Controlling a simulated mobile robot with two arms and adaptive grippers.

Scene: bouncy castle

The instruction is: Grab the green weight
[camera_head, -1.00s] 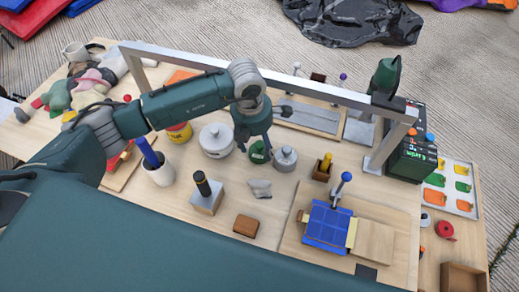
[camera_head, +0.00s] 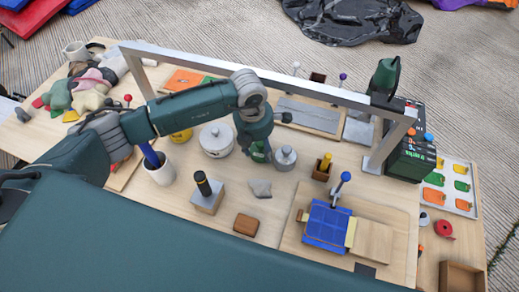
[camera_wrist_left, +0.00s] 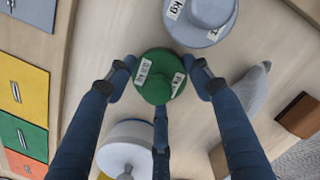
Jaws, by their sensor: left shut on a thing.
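The green weight (camera_wrist_left: 158,74) is a round piece with white labels, seen large between my left gripper's fingers in the left wrist view. In the head view the green weight (camera_head: 258,155) shows only in part, below my left gripper (camera_head: 256,148), which covers the rest. My left gripper (camera_wrist_left: 160,84) is shut on the green weight, with fingers at its left and right sides and a third finger below it in the picture. Whether the weight touches the table is hard to tell. My right gripper is not in view.
A grey weight (camera_head: 284,158) stands close to the right of the green one, and a larger white-grey weight (camera_head: 216,140) to the left. A metal frame (camera_head: 270,78) spans above the table. A grey stone-like piece (camera_head: 261,188) and a brown block (camera_head: 246,225) lie nearer.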

